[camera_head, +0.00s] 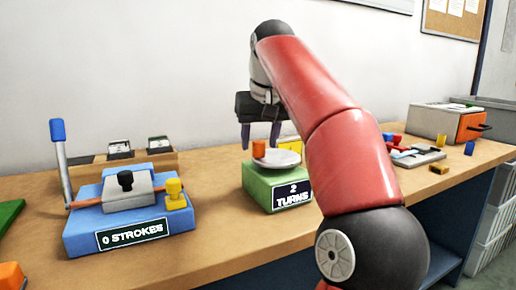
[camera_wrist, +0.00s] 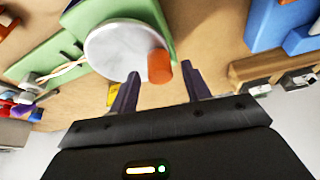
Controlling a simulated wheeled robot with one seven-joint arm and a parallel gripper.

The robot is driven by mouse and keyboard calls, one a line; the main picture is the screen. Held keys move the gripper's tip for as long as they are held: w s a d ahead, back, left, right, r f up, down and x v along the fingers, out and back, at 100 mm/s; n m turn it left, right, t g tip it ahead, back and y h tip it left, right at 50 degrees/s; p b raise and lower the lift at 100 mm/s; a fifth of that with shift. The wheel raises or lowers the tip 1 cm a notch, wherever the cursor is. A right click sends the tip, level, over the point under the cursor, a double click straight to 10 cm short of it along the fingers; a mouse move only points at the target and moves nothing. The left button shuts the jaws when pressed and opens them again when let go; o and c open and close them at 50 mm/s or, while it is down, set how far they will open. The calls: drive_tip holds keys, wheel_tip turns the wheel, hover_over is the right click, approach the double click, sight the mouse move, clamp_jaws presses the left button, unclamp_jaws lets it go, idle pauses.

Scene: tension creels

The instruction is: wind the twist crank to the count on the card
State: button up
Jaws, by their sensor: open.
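The twist crank is a white disc (camera_head: 282,159) with an upright orange knob (camera_head: 259,149) near its rim, on top of a green block (camera_head: 262,188). A dark card on the block's front reads "2 TURNS" (camera_head: 292,194). In the wrist view, the disc (camera_wrist: 122,47) and the knob (camera_wrist: 160,66) show close up. My gripper (camera_head: 260,146) is open above the disc's edge. In the wrist view its two fingers (camera_wrist: 160,71) stand apart on either side of the knob, with gaps showing, so it does not grip the knob.
A blue device (camera_head: 130,222) with a lever (camera_head: 59,150) and a "0 STROKES" label stands left of the crank. Trays (camera_head: 120,150) sit behind it. Small tools and blocks (camera_head: 415,155) and a box with an orange front (camera_head: 450,122) are at right. Bare wood shows between the two devices.

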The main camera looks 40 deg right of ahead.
drive_tip(key=shift+w+d+f, duration=0.1)
drive_tip(key=shift+w+f, duration=0.15)
drive_tip(key=shift+f, duration=0.35)
drive_tip(key=c, duration=1)
drive_tip(key=shift+w+m, duration=0.1)
drive_tip(key=shift+m, duration=0.2)
